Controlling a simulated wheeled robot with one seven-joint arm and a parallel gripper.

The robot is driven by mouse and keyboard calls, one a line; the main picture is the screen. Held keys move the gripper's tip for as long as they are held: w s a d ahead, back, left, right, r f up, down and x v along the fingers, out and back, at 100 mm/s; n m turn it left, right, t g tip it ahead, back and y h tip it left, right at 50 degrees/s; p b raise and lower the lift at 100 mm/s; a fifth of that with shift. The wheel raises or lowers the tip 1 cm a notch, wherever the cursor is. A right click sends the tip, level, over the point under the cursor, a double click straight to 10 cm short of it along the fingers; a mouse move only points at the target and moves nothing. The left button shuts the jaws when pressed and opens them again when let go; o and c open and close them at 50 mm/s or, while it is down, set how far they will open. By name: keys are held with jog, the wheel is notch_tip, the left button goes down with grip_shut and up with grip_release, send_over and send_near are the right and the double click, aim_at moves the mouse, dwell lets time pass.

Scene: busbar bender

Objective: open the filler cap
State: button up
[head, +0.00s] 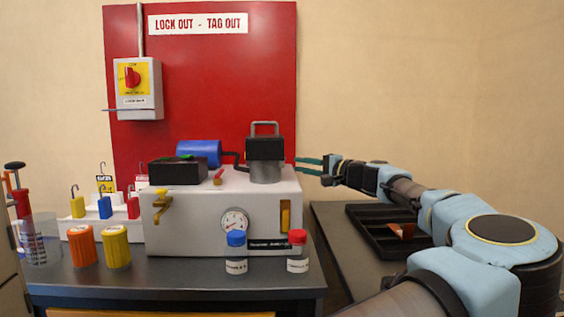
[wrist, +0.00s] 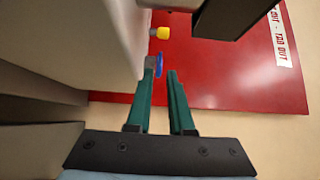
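My gripper (head: 309,165) is just right of the white bender machine (head: 190,228), near the height of its top. Its green fingers point left and are apart. In the wrist view my gripper (wrist: 163,72) also shows open, with nothing between the fingers. A small yellow cap-like part (wrist: 162,33) sits beyond the fingertips, beside the machine. A blue disc (wrist: 159,65) on a grey stem shows near the left fingertip; I cannot tell if they touch. I cannot tell for sure which of these is the filler cap. Neither shows clearly in the head view.
A black bending head (head: 265,148) with a grey handle stands near the gripper. Blue-capped (head: 236,252) and red-capped (head: 297,250) bottles stand in front of the machine. A black tray (head: 372,233) lies right. The red lockout board (head: 215,90) rises behind.

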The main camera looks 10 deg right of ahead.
jog(key=p+x, duration=0.1)
jog(key=x, duration=0.7)
jog(key=shift+a, duration=0.1)
grip_shut()
dwell(1.2)
